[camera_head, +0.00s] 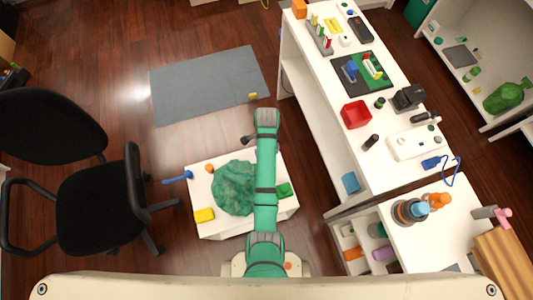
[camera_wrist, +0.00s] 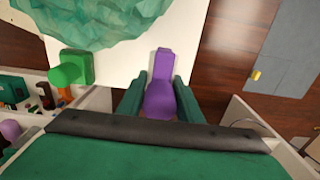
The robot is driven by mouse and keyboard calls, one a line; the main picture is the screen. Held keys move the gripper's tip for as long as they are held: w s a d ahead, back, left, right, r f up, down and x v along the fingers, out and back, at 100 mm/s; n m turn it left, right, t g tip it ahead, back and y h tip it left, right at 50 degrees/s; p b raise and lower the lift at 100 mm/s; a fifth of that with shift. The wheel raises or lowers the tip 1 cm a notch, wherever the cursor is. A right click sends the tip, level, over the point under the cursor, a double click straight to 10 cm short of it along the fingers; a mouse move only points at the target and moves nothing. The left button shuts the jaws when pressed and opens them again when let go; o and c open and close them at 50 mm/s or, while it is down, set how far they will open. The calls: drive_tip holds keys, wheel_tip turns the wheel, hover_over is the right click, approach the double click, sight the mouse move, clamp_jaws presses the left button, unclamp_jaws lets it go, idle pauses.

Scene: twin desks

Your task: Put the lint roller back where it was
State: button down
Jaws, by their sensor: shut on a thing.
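The lint roller appears to be the purple object (camera_wrist: 160,92) between my gripper's fingers in the wrist view. It has a narrow upper end and a wider lower part. My gripper (camera_wrist: 160,95) is shut on it, with one green finger on each side. It is held by the edge of the low white table (camera_wrist: 115,72); I cannot tell whether it touches the table. In the head view my green arm reaches over this table (camera_head: 237,229) and hides most of the gripper and roller.
A black chair (camera_head: 100,200) stands left. A cluttered white desk (camera_head: 312,85) stands right. A grey mat (camera_head: 205,85) lies beyond.

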wheel_tip(320, 180, down, 2)
drive_tip(key=shift+w+f, duration=0.1)
wheel_tip(320, 180, down, 3)
drive_tip(key=shift+f, duration=0.15)
drive_tip(key=shift+a, duration=0.1)
drive_tip(key=shift+f, duration=0.1)
drive_tip(key=c, duration=1.3)
unclamp_jaws()
drive_tip(key=shift+o, duration=0.2)
